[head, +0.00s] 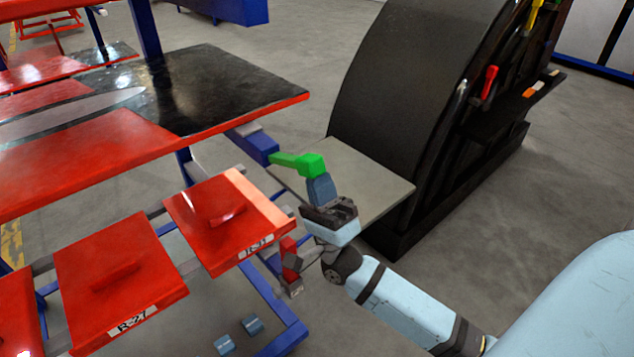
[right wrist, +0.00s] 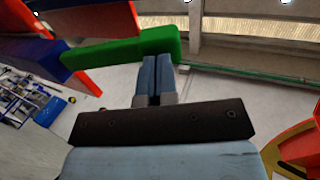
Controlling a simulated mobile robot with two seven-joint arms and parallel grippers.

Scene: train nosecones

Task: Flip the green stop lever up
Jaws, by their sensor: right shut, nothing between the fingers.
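The green stop lever (head: 300,163) sticks out to the right from a blue bracket (head: 252,143) at the corner of the red frame in the head view. My right gripper (head: 318,181) is shut and empty, with its fingertips at the lever's free end. In the right wrist view the lever (right wrist: 128,50) runs across above the fingers, and the shut blue fingertips (right wrist: 157,66) lie right against or just under its end; I cannot tell if they touch. My left gripper is not in view.
Red panels (head: 120,268) with labels lie on the lower rack at the left. A red-edged table with a black top (head: 205,82) stands above them. A large black curved stand (head: 410,75) with a grey plate (head: 375,185) is behind my right gripper.

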